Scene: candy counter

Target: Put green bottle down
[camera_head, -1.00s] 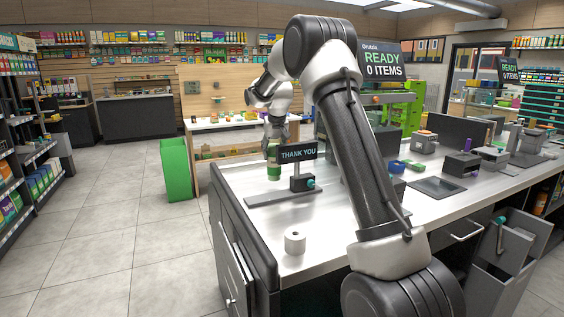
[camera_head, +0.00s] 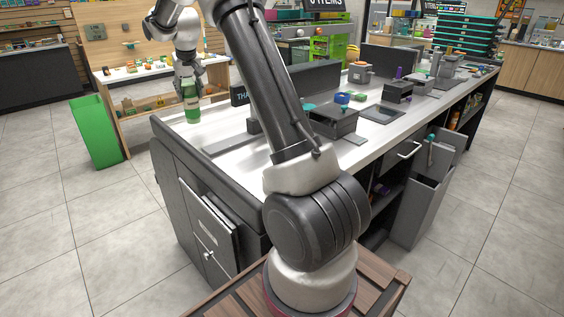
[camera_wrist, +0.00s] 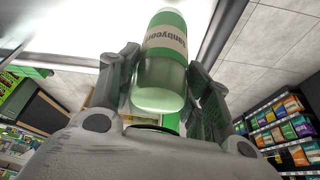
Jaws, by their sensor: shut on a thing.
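The green bottle (camera_head: 191,103) is upright in my gripper (camera_head: 188,84), near the far left corner of the counter (camera_head: 221,140) in the head view. The gripper grips its upper part from above. The bottle's base is over or at the counter top; I cannot tell whether it touches. In the wrist view the green bottle (camera_wrist: 165,62), with a pale label, sits between the two fingers of my gripper (camera_wrist: 165,85), which are shut on it.
A dark sign (camera_head: 239,95), partly hidden by my arm, stands right of the bottle. A grey box-like device (camera_head: 333,119) and a flat dark pad (camera_head: 381,112) are farther right. A green panel (camera_head: 95,131) stands on the floor left of the counter. The counter's near left top looks clear.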

